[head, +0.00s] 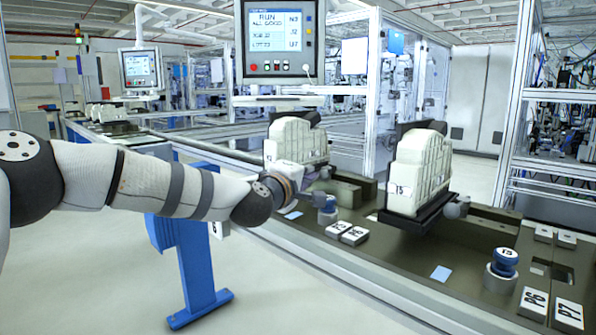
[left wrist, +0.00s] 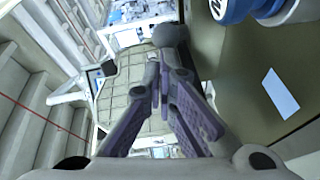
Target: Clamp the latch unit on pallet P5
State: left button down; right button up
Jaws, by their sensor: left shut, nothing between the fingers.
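Two pale, ribbed latch units stand upright on the dark pallet line: a farther one (head: 297,140) and a nearer one (head: 418,170) in a black holder. A grey ball-ended lever (head: 325,172) is beside the farther unit; another ball (head: 452,210) is beside the nearer one. My left gripper (head: 306,182) is at the farther unit's lever. In the left wrist view its fingers (left wrist: 157,78) are together and empty, just short of the ball (left wrist: 170,35), with the unit (left wrist: 135,108) behind; contact is unclear. I cannot read which pallet is P5. My right gripper is out of view.
Blue knobs stand on the line by the farther unit (head: 327,206) and at the right (head: 505,262). Plates P6 (head: 534,302) and P7 (head: 569,314) are at the front right. A screen (head: 280,42) hangs above. Floor in front is clear beyond a blue stand (head: 195,260).

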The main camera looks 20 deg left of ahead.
pick_arm(q)
jog(key=shift+w+d+p, duration=0.15)
jog(key=shift+d+p, duration=0.2)
jog(key=shift+d, duration=2.65)
